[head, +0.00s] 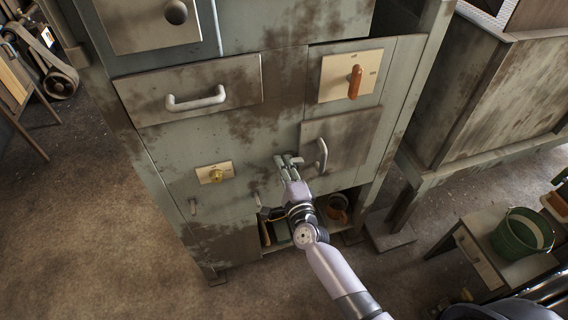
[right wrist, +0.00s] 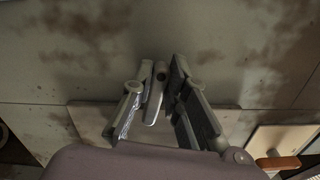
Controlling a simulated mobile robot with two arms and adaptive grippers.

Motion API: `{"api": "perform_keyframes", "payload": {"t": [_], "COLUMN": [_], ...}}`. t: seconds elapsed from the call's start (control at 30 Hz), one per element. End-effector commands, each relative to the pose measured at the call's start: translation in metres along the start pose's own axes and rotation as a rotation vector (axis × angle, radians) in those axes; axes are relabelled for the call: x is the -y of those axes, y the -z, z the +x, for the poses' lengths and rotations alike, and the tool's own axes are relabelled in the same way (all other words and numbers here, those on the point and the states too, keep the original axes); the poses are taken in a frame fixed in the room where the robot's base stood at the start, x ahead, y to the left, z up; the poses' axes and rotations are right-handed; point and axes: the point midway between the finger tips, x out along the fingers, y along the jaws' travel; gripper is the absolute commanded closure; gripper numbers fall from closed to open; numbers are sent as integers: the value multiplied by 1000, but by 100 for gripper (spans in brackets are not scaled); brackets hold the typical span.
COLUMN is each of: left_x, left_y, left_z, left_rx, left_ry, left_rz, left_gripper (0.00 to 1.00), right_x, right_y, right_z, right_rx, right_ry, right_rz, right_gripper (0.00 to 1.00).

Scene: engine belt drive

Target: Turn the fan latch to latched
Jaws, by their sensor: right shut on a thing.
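The fan latch appears to be a small pale grey lever (right wrist: 154,96) with a round pivot, on the worn grey-green cabinet front (head: 230,140). My right gripper (right wrist: 156,100) has its fingers on either side of this lever and is shut on it. In the head view my right gripper (head: 288,160) reaches up from the lower right and touches the cabinet just left of a small door (head: 343,138) with a grey handle (head: 322,156). The fingers hide most of the lever there, and I cannot read any latch marking. My left gripper is not in view.
An orange lever (head: 355,82) sits on a cream plate above the door. A yellow knob (head: 215,175) and a drawer handle (head: 197,99) are to the left. An open shelf lies below my wrist. A green bucket (head: 523,233) stands at right. The floor at left is clear.

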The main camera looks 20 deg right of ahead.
Motion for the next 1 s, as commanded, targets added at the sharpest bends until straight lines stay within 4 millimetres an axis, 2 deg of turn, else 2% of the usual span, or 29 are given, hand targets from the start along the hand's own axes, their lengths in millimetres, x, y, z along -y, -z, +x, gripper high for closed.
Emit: {"api": "perform_keyframes", "payload": {"t": [0.4, 0.97, 1.0], "left_x": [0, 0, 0], "left_y": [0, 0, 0], "left_z": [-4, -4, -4], "left_rx": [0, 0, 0], "left_ry": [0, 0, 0], "left_rz": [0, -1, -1], "left_gripper": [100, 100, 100], "right_x": [-4, -4, -4], "right_y": [0, 0, 0], "right_z": [1, 1, 1], "right_rx": [1, 1, 1], "right_ry": [3, 3, 3], "right_rz": [-192, -220, -220], "right_gripper": [100, 100, 84]}}
